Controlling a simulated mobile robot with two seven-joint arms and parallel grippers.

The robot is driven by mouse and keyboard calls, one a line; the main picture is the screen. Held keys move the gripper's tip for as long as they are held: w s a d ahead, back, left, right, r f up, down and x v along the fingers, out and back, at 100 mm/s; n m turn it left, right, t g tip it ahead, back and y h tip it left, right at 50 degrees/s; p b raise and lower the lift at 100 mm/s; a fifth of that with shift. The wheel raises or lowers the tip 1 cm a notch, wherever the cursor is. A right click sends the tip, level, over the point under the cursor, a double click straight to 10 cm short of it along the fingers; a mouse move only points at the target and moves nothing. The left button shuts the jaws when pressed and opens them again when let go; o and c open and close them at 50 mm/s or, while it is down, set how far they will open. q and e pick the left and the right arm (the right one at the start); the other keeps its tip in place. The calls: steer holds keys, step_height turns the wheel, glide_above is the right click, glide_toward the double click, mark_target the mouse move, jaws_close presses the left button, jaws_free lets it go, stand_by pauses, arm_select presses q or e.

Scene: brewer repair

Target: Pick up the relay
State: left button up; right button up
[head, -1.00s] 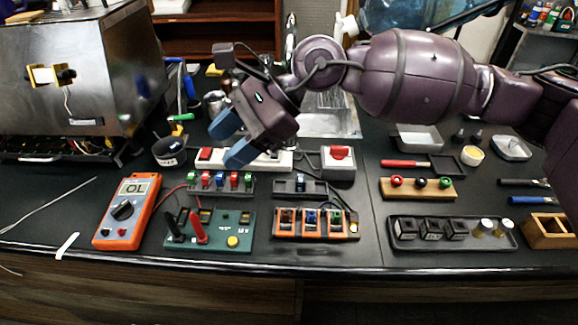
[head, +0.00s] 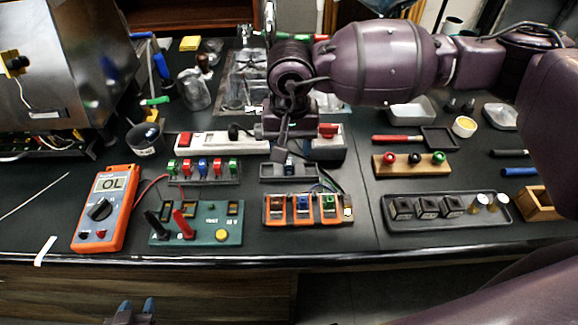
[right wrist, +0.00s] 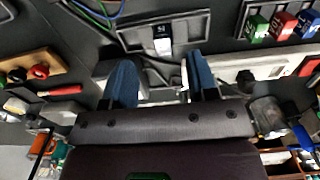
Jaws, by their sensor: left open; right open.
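No part is clearly marked as the relay. A small module with a dark top and pale label stands in a small dark tray (head: 268,177) at the middle of the bench; the module also shows in the right wrist view (right wrist: 161,38). My right gripper (right wrist: 161,78) is open and empty, its blue fingertips apart and pointing toward that tray; the module lies ahead, between their lines. In the head view the right wrist covers part of the tray. My left gripper (head: 135,310) is open and empty at the bottom edge, in front of the bench.
An orange block (head: 308,222) with several coloured modules sits in front of the small tray. A rack of coloured parts (head: 203,168) is to its left, a white power strip (head: 215,145) behind. A black tray (head: 445,224) with dark cubes is at right. A multimeter (head: 103,210) lies left.

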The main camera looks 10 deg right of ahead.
mark_target(289, 165)
steer(key=shift+w+f+p, duration=0.15)
steer(key=shift+f+p, duration=0.2)
steer(key=shift+f, duration=2.9)
jaws_close()
